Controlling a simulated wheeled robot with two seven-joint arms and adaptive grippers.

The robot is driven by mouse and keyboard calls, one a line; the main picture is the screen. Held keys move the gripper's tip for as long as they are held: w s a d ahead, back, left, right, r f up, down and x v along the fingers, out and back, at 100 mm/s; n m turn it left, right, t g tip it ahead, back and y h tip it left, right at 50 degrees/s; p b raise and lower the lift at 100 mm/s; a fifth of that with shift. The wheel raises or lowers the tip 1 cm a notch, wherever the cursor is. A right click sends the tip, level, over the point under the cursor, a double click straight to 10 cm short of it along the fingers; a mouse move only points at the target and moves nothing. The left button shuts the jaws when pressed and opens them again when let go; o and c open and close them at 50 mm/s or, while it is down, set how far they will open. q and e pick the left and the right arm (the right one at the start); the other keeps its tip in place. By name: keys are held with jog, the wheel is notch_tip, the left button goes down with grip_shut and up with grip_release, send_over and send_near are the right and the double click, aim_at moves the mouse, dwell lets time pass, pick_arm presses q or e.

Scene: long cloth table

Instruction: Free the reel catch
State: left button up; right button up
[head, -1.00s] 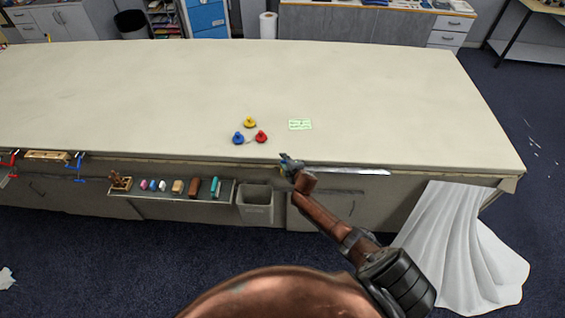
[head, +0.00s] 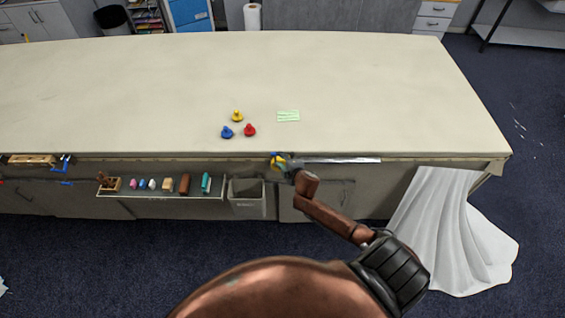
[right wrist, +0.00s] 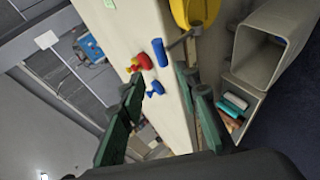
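A yellow reel (head: 274,158) is at the table's front edge. In the right wrist view the yellow reel (right wrist: 192,12) is cut off by the top edge, and a grey crank arm with a blue knob (right wrist: 160,52) sticks out from it. I cannot make out the catch. My right gripper (head: 289,167) is just beside the reel in the head view, partly covering it. In the right wrist view its two green fingers (right wrist: 160,102) are spread, with nothing held between them. My left gripper is not in view.
Yellow, red (head: 249,130) and blue (head: 227,132) pieces and a green note (head: 288,116) lie on the tabletop (head: 380,90). A silver strip (head: 340,160) runs along the front edge. Below are a shelf (head: 150,194) of small items and a grey bin (head: 247,208). White cloth (head: 440,220) hangs right.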

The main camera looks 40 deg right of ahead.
jog(key=v, duration=0.2)
jog(key=shift+s+a+r, duration=0.1)
jog(key=shift+s+r, duration=0.1)
jog(key=shift+s, duration=0.05)
dwell(0.4)
jog(key=s+f+m+g+b, duration=0.25)
jog(key=s+f, duration=0.45)
jog(key=f, duration=0.6)
jog(key=s+f+m+g+b, duration=0.1)
jog(key=s+f+m+b, duration=0.15)
jog(key=s+f, duration=0.8)
jog(key=s+f+m+g+b, duration=0.15)
jog(key=s+f+b, duration=0.3)
jog(key=f, duration=1.15)
jog(key=s+a+f+m+g+b, duration=0.2)
jog(key=s+f, duration=0.5)
jog(key=s, duration=0.4)
jog(key=s+a+f+m+g+y+b, duration=0.1)
jog(key=s+a+f+g+b, duration=0.1)
jog(key=s+a+f, duration=0.3)
jog(key=s+a+f+m+g+b, duration=0.2)
jog(key=s+f, duration=0.9)
jog(key=s, duration=0.8)
jog(key=shift+a+m+y, duration=0.35)
jog(key=shift+a+y, duration=0.05)
jog(key=shift+a, duration=0.45)
